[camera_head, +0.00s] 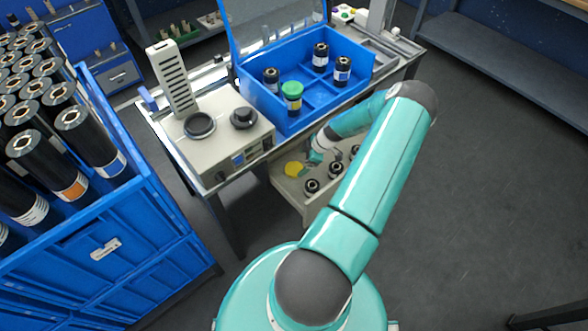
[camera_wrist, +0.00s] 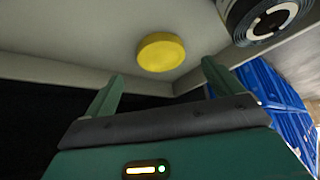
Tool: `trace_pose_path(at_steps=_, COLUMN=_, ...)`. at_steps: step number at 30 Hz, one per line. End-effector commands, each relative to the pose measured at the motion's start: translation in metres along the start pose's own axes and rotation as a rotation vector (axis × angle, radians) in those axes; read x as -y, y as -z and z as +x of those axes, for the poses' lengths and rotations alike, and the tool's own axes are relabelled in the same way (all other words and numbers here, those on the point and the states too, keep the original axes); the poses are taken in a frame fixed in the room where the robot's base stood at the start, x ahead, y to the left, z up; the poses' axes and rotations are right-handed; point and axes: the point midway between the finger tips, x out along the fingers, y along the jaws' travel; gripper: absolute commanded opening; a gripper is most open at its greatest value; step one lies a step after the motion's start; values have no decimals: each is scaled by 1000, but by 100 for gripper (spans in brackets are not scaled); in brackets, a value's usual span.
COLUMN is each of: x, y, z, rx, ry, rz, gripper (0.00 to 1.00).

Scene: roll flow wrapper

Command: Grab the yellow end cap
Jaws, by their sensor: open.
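The yellow end cap (camera_head: 293,169) is a small round disc in the left part of an open drawer (camera_head: 289,187) under the workbench. In the wrist view the yellow end cap (camera_wrist: 161,52) lies on the pale drawer floor, ahead of the gap between my fingertips. My gripper (camera_head: 315,157) is just right of the cap in the head view. In the wrist view my gripper (camera_wrist: 157,75) shows two fingers spread apart, with nothing between them. The fingers appear not to touch the cap.
Several black rolls (camera_head: 312,186) stand in the same drawer, one of them close by in the wrist view (camera_wrist: 266,18). Above is a blue bin (camera_head: 306,106) with rolls and a green-capped one (camera_head: 292,91). A grey machine (camera_head: 225,135) sits left. Drawer walls (camera_wrist: 75,71) bound the cap.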

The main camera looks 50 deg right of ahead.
Motion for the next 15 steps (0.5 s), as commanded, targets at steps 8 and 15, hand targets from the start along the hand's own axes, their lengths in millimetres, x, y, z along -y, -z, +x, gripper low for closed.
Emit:
trace_pose_path(at_steps=8, x=2, y=1, z=42, rx=-1, ry=4, rz=-2, gripper=92)
trace_pose_path(at_steps=15, x=1, y=1, z=49, rx=0, ry=1, rz=0, gripper=92)
